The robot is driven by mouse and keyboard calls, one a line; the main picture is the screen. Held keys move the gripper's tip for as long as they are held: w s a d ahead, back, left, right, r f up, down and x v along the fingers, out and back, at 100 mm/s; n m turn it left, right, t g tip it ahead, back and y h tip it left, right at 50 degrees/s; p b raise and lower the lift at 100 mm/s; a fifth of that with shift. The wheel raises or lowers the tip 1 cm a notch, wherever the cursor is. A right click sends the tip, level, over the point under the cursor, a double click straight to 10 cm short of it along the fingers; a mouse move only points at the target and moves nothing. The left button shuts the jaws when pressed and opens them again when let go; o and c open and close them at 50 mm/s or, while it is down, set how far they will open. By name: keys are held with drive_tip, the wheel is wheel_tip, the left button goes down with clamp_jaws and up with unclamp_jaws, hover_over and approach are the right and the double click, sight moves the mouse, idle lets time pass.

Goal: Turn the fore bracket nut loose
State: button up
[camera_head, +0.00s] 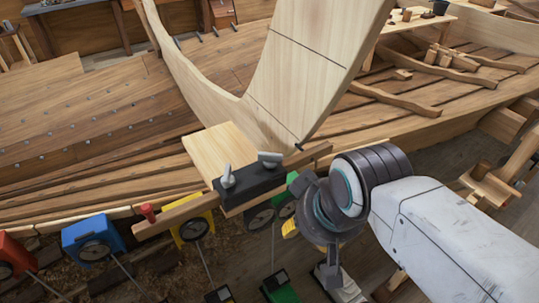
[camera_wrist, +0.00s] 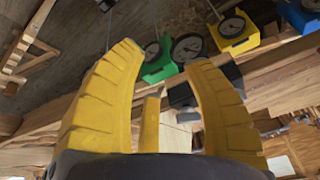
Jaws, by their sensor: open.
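A black bracket (camera_head: 250,187) sits on the near end of a pale plank (camera_head: 222,150) at the hull's edge. It carries two grey winged nuts, a left one (camera_head: 227,177) and a right one (camera_head: 269,157). I cannot tell which is the fore one. My gripper (camera_head: 291,227) is at the right of the bracket, apart from both nuts.
A tall curved pale timber (camera_head: 310,60) rises behind the bracket. Along the near hull edge are blue (camera_head: 92,239), yellow (camera_head: 192,229) and red (camera_head: 14,255) boxes with dials. A green one (camera_wrist: 158,67) is close to my fingers. A bench (camera_head: 420,17) stands at the back right.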

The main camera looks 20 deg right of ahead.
drive_tip(key=w+r+m+g, duration=0.2)
drive_tip(key=w+r+m, duration=0.4)
drive_tip(key=w+m, duration=0.55)
drive_tip(key=m+g, duration=0.2)
drive_tip(key=m, duration=0.8)
hover_over(270, 155)
drive_tip(key=shift+s+f+b, duration=0.1)
drive_tip(key=shift+f+b, duration=0.2)
drive_tip(key=shift+f, duration=0.15)
drive_tip(key=shift+f+m, duration=0.35)
drive_tip(key=shift+f, duration=0.1)
drive_tip(key=shift+f+b, duration=0.3)
drive_tip(key=shift+f, duration=3)
clamp_jaws()
